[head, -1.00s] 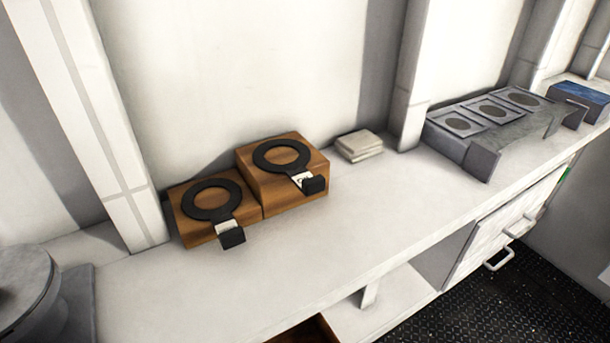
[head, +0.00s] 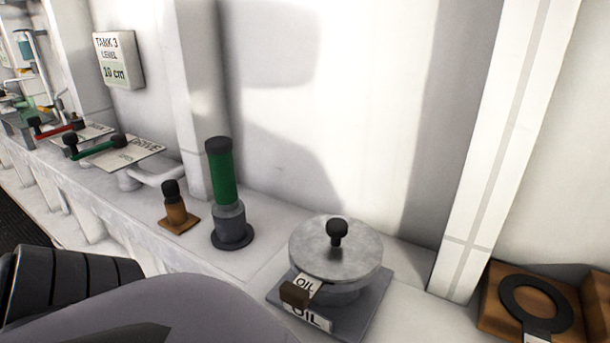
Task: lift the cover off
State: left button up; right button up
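A round grey metal cover (head: 336,262) with a black knob (head: 337,232) on top sits on a short round pot on a square grey base (head: 375,308) in the head view. A white label reading "OIL" (head: 307,318) is on the base, and a second OIL tag with a brown block (head: 295,294) sits at the cover's front edge. The cover lies about level. Neither of my grippers shows; only a part of my own arm is at the lower left, apart from the cover.
Left of the cover stand a green cylinder on a grey foot (head: 222,185) and a small brown post with a black knob (head: 176,208). Levers with red and green handles (head: 97,150) lie further left. A wooden block with a black ring (head: 490,310) is at the right.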

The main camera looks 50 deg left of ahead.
aim_at(334, 249)
jog(key=u, duration=1.25)
jog(key=j+u, duration=0.1)
jog(key=k, duration=0.05)
